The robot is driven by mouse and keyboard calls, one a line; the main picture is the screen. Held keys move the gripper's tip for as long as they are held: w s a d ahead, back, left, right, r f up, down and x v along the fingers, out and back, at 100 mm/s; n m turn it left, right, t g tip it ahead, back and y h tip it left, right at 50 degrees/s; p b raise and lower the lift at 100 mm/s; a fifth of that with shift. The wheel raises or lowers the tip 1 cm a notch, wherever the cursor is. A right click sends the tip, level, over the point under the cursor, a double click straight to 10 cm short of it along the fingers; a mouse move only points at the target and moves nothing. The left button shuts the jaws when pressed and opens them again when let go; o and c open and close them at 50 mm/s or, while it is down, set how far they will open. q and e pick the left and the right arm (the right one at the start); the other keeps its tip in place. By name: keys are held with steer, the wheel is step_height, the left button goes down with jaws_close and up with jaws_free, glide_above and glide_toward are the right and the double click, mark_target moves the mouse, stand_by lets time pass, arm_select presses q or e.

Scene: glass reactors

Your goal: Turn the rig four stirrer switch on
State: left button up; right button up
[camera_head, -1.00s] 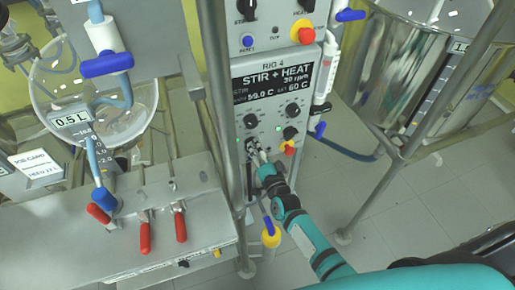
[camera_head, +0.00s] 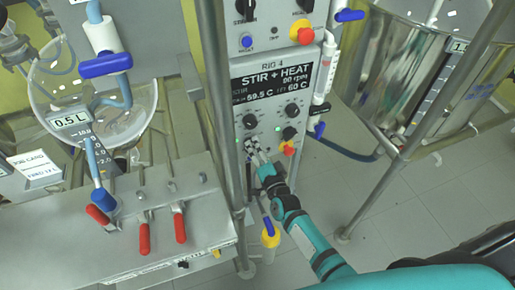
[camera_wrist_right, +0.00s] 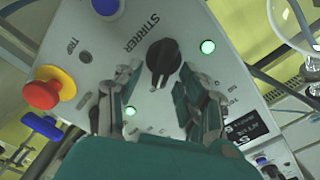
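The rig four panel (camera_head: 275,90) is labelled "RIG 4" and "STIR + HEAT" in the head view. Its black stirrer switch (camera_wrist_right: 163,62) sits beside the word STIRRER in the wrist view, its bar nearly upright in the picture. My right gripper (camera_wrist_right: 160,72) has one finger on each side of the switch, with gaps showing, so it is open around it. In the head view my right gripper (camera_head: 254,150) is at the panel's lower left and largely hides the switch. A green lamp (camera_wrist_right: 208,46) beside the switch is lit. My left gripper is not in view.
A red-and-yellow emergency button (camera_wrist_right: 42,94) and a second black switch (camera_head: 289,132) are close by. Metal posts (camera_head: 222,110) stand left of the panel.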

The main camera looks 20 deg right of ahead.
steer(key=s, duration=1.2)
steer(key=shift+d, duration=0.2)
